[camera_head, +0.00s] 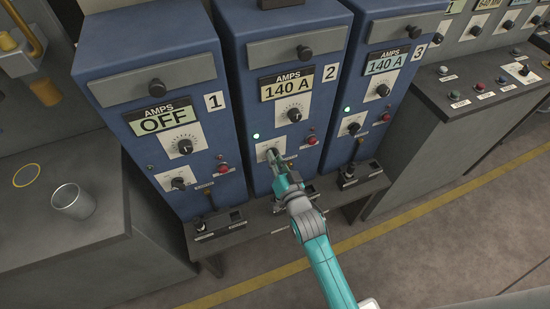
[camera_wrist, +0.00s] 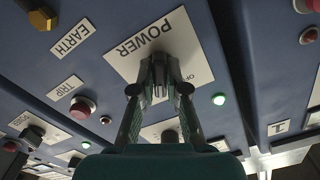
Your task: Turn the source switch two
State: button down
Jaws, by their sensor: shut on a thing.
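Source unit 2 (camera_head: 236,85) is the middle blue cabinet. Its display (camera_head: 287,84) reads 140 A, and a green lamp (camera_head: 256,137) is lit beside its lower panel. My gripper (camera_head: 274,158) reaches that lower panel. In the wrist view my gripper (camera_wrist: 158,90) is shut on a dark switch knob (camera_wrist: 157,65) on the white POWER plate (camera_wrist: 185,38). The fingers hide much of the knob and part of the plate's lettering, so the knob's pointing direction cannot be told. A lit green lamp (camera_wrist: 218,99) also shows there.
Source unit 1 (camera_head: 100,75) at left reads OFF; source unit 3 (camera_head: 348,85) at right reads 140 A. A red button (camera_wrist: 82,107) sits near my fingers. A metal cup (camera_head: 73,202) stands on the left bench.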

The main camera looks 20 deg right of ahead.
jog(key=n, duration=1.1)
dwell(0.3)
jog(key=shift+n, duration=0.4)
jog(key=c, duration=1.2)
grip_release()
jog(key=s, duration=1.2)
